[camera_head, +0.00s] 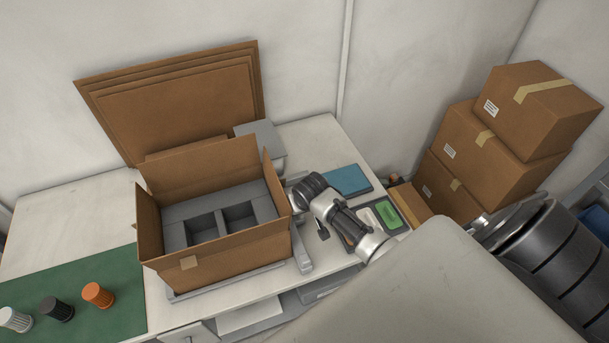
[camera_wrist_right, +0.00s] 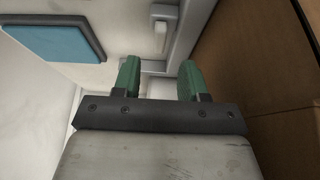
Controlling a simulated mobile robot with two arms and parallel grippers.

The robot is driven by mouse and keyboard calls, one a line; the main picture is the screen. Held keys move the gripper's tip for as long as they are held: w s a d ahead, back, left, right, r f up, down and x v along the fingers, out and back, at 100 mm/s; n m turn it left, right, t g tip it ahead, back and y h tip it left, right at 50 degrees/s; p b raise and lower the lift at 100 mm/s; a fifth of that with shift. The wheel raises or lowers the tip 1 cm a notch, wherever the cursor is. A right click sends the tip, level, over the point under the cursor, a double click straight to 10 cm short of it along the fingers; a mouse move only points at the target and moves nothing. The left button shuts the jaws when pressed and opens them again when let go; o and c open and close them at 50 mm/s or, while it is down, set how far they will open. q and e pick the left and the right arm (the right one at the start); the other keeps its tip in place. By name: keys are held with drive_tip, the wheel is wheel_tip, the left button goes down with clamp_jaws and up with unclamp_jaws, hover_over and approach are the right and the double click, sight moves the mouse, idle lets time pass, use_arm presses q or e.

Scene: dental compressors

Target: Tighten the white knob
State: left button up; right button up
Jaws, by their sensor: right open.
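A white ribbed knob-like cylinder (camera_head: 15,319) stands on the green mat (camera_head: 120,262) at the lower left of the head view, far from my right gripper. In the right wrist view a small white piece (camera_wrist_right: 160,37) sits by a grey frame (camera_wrist_right: 185,38), ahead of the fingers; I cannot tell if it is a knob. My right gripper (camera_wrist_right: 160,80) is open, with two green fingers apart and nothing seen between them. In the head view its arm reaches to the right side of the open cardboard box (camera_head: 240,251), and its fingertips are hidden there. My left gripper is not in view.
A black knob (camera_head: 56,309) and an orange knob (camera_head: 98,295) stand beside the white one. The open box holds a grey insert (camera_head: 187,209). A blue pad (camera_head: 347,180) and a tray with a green item (camera_head: 388,214) lie right. Stacked boxes (camera_head: 487,139) stand farther right.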

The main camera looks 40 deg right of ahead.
drive_tip(key=shift+v, duration=2.55)
